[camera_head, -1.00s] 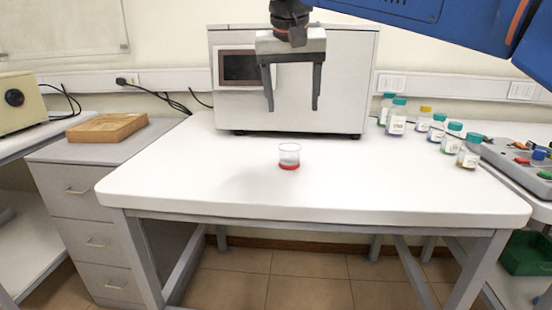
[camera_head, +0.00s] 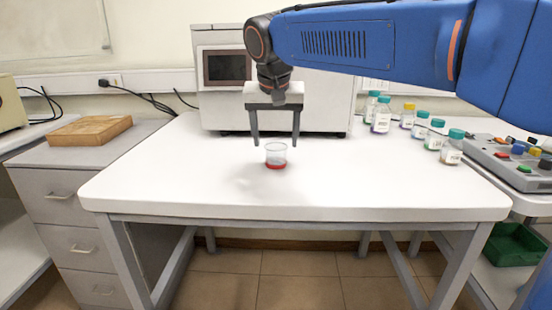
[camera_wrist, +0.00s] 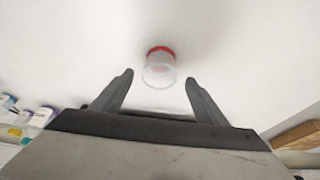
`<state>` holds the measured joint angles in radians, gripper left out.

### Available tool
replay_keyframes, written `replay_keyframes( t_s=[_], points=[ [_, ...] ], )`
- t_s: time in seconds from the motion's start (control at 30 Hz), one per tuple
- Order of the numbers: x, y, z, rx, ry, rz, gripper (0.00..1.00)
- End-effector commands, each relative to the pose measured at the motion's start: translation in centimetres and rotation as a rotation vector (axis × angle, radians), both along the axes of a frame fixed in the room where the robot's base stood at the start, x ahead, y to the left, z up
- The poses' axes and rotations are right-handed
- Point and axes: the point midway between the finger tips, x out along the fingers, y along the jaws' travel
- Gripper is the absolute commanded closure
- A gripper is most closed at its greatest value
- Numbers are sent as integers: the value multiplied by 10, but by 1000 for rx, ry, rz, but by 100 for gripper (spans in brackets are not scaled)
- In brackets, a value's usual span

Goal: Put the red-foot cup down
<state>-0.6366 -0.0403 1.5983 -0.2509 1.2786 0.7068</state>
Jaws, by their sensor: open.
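The red-foot cup (camera_head: 276,155) is a small clear cup with a red base. It stands upright on the white table (camera_head: 400,195), near the middle. My gripper (camera_head: 275,143) is open, with its two dark fingers spread wide and pointing down just above and behind the cup in the head view. In the wrist view the cup (camera_wrist: 160,66) lies ahead of the fingertips, centred between them, and neither finger (camera_wrist: 160,78) touches it.
A white instrument with a dark screen (camera_head: 226,67) stands at the back of the table. Several capped bottles (camera_head: 381,115) stand at the back right, beside a grey control box (camera_head: 500,160) with coloured buttons. A wooden tray (camera_head: 90,130) lies on the left cabinet. The table's front is clear.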

Motion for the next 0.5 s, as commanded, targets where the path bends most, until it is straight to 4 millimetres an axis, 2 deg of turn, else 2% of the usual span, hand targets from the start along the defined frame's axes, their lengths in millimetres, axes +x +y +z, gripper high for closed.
replay_keyframes(
  t_s=[0.13,0.33,0.5],
  points=[
    [3,-1,-10,-2,2,-1,33],
    [12,-2,-37,-2,2,-1,33],
    [17,-2,-48,-1,0,0,33]
  ],
)
